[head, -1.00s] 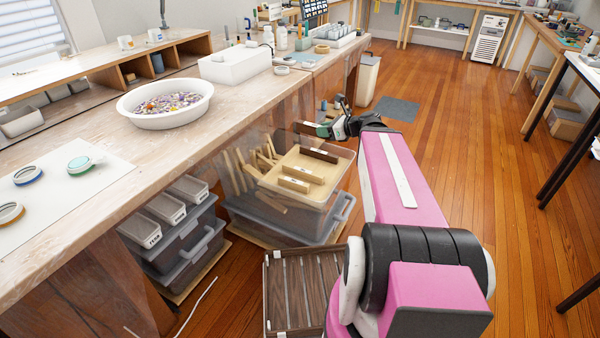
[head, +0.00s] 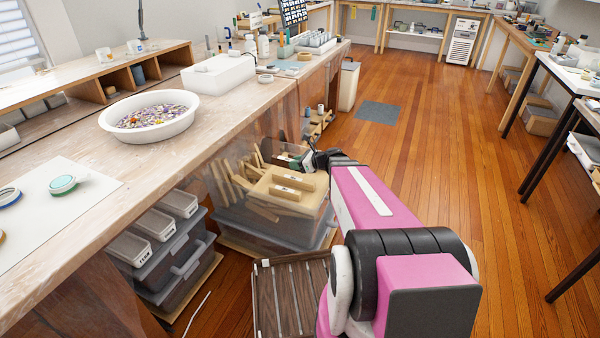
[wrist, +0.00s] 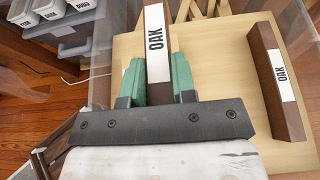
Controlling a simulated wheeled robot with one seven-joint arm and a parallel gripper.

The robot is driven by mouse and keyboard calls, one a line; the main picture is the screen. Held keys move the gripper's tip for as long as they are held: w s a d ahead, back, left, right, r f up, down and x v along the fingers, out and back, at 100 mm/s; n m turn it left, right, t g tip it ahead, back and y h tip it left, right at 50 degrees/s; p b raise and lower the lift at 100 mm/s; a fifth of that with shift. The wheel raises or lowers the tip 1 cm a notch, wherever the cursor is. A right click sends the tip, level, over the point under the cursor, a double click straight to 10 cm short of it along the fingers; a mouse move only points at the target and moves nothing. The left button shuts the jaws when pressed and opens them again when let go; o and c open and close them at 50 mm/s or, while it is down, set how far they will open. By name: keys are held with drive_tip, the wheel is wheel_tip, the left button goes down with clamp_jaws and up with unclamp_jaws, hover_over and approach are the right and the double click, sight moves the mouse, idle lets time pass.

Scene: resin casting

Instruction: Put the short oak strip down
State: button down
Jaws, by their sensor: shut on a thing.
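My gripper (wrist: 158,82) has green finger pads and is shut on a dark brown strip (wrist: 158,62) with a white OAK label. The strip stretches away past the top edge of the wrist view. The pale top (wrist: 215,70) of a clear bin lies under it; I cannot tell whether the strip touches it. In the head view my gripper (head: 310,159) is small, at the bin's far side, and the held strip is hard to make out.
The clear bin (head: 270,237) stands on the floor beside the workbench (head: 75,240), with several wooden sticks (head: 232,180) leaning in it. A slatted dark crate (head: 290,295) lies in front. Lidded grey bins (head: 170,255) stand at the left.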

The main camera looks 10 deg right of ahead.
drive_tip(key=w+d+f, duration=0.1)
drive_tip(key=w+f, duration=0.1)
drive_tip(key=w, duration=0.1)
drive_tip(key=w+d+f, duration=0.1)
drive_tip(key=w, duration=0.1)
drive_tip(key=w+d+f, duration=0.1)
drive_tip(key=w+f, duration=0.1)
drive_tip(key=w, duration=0.1)
drive_tip(key=shift+w+d+f, duration=0.35)
drive_tip(key=shift+d, duration=0.05)
drive_tip(key=shift+f, duration=2)
drive_tip(key=shift+f, duration=0.1)
drive_tip(key=c, duration=0.9)
unclamp_jaws()
drive_tip(key=shift+f, duration=0.1)
drive_tip(key=shift+r, duration=0.2)
drive_tip(key=shift+s+d+r, duration=0.15)
drive_tip(key=shift+s+d, duration=0.05)
drive_tip(key=shift+d, duration=0.1)
drive_tip(key=v, duration=1.1)
drive_tip(key=shift+d, duration=0.15)
